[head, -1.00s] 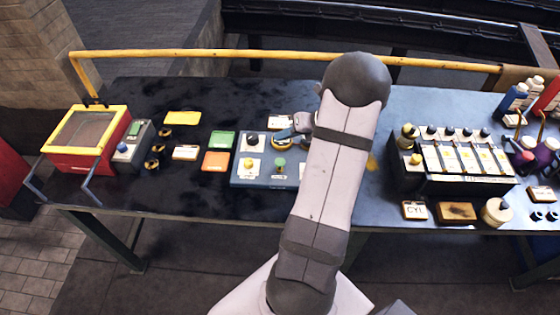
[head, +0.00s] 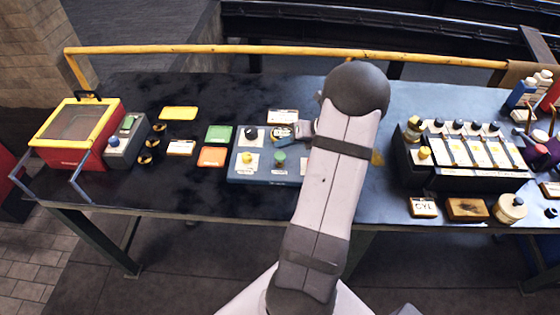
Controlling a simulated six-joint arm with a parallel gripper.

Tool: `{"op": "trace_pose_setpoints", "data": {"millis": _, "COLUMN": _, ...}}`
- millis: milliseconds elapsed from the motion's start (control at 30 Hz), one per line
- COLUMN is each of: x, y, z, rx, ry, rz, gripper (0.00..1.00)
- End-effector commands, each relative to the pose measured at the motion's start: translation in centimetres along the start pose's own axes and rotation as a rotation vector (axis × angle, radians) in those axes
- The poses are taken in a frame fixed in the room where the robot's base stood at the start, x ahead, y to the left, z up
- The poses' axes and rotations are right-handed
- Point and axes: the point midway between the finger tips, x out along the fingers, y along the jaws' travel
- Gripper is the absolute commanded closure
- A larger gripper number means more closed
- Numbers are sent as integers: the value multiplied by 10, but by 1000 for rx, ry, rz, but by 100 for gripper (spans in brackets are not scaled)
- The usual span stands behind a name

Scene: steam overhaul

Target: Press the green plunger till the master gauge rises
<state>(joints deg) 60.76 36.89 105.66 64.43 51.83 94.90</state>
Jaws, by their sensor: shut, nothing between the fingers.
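A black knob (head: 251,133) and a yellow knob (head: 247,157) stand on the same panel. My gripper (head: 284,132) shows small at the end of a grey wrist, left of my big arm link. My arm hides the panel's right part. I cannot make out the master gauge.
A red box with a yellow frame (head: 34,135) stands at the left. Green (head: 219,133), orange (head: 214,156) and yellow (head: 178,113) plates lie between. A black valve block (head: 470,180) and bottles stand at the right. A yellow rail (head: 200,49) runs along the back.

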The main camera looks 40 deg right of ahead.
Motion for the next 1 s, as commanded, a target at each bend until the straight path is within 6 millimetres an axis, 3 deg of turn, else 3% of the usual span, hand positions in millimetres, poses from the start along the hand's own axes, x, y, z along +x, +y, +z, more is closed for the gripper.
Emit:
{"op": "trace_pose_setpoints", "data": {"millis": 233, "x": 12, "y": -9, "z": -8, "rx": 1, "ry": 0, "rz": 0, "gripper": 100}}
{"op": "trace_pose_setpoints", "data": {"millis": 1000, "x": 12, "y": -9, "z": -9, "rx": 0, "ry": -1, "rz": 0, "gripper": 100}}
